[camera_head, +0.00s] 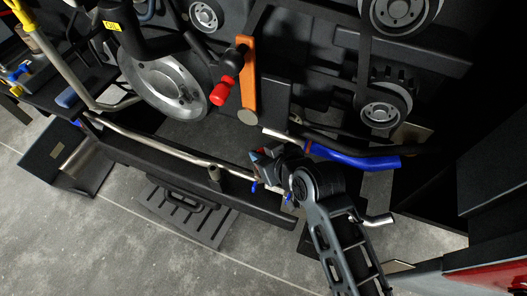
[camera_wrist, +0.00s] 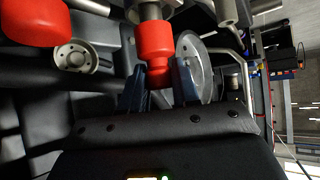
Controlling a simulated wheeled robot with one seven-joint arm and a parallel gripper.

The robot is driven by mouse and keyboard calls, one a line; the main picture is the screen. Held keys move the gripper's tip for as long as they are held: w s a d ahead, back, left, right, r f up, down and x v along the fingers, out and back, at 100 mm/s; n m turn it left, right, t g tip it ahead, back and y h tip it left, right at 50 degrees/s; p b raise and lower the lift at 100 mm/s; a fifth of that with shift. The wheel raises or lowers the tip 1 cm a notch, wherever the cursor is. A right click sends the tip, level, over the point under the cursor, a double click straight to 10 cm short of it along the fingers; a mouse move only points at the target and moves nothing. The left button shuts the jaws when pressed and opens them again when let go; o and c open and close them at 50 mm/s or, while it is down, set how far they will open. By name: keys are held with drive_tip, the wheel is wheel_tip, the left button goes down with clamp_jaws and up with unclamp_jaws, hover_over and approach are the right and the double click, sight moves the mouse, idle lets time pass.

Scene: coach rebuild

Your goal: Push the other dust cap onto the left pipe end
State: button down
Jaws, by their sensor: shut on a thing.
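In the wrist view my gripper (camera_wrist: 158,74) is shut on a red dust cap (camera_wrist: 155,42), with one dark blue finger on each side of its narrower end. The cap's wide end faces a grey pipe-like piece (camera_wrist: 150,11); I cannot tell whether they touch. A second red rounded part (camera_wrist: 35,20) fills the upper left corner. In the head view my gripper (camera_head: 262,164) is near the middle, and its held cap is mostly hidden. A red cap-like part (camera_head: 222,92) sits at the end of a black piece, up and left of my gripper.
A large grey pulley (camera_head: 165,86) stands at left. An orange bar (camera_head: 247,75) hangs above my gripper. A long steel pipe (camera_head: 155,144) runs along the black beam, and a blue hose (camera_head: 355,159) lies right of my gripper. Grey floor (camera_head: 100,250) is open at lower left.

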drive_tip(key=shift+f, duration=0.35)
idle(0.3)
drive_tip(key=shift+f+b, duration=0.4)
drive_tip(key=shift+f, duration=0.05)
drive_tip(key=shift+f, duration=0.1)
idle(0.3)
drive_tip(key=shift+f+b, duration=0.35)
drive_tip(key=shift+f, duration=0.15)
drive_tip(key=shift+f+b, duration=0.4)
drive_tip(key=shift+f, duration=0.2)
idle(0.3)
drive_tip(key=c, duration=0.8)
unclamp_jaws()
drive_tip(key=shift+o, duration=0.4)
drive_tip(key=o, duration=0.4)
drive_tip(key=shift+c, duration=0.2)
